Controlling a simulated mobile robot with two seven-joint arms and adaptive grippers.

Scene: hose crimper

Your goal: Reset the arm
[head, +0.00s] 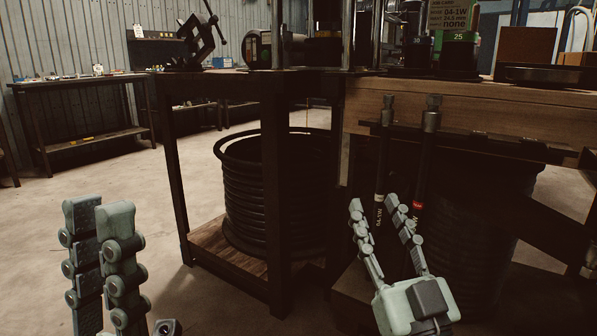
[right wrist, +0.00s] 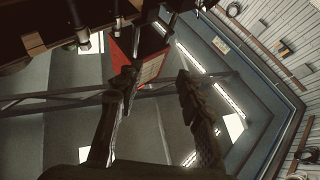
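My left gripper (head: 98,210) is at the lower left of the head view, pointing up over open floor. Its two fingers overlap from this side, so the gap between them cannot be judged. My right gripper (head: 372,205) is right of centre in the head view, in front of the bench and pointing up. Its fingers stand apart with nothing between them. It also shows in the right wrist view (right wrist: 155,78), with the fingers spread toward the ceiling. Behind it hang a black hose with a white label (head: 380,185) and a hose with a red band (head: 419,190).
A wooden workbench (head: 460,117) carries machine parts and a green-banded die labelled 25 (head: 457,52). A ribbed dark hose coil (head: 245,190) stands on the lower shelf (head: 215,240). A side table (head: 75,83) is at the far left. Floor between is clear.

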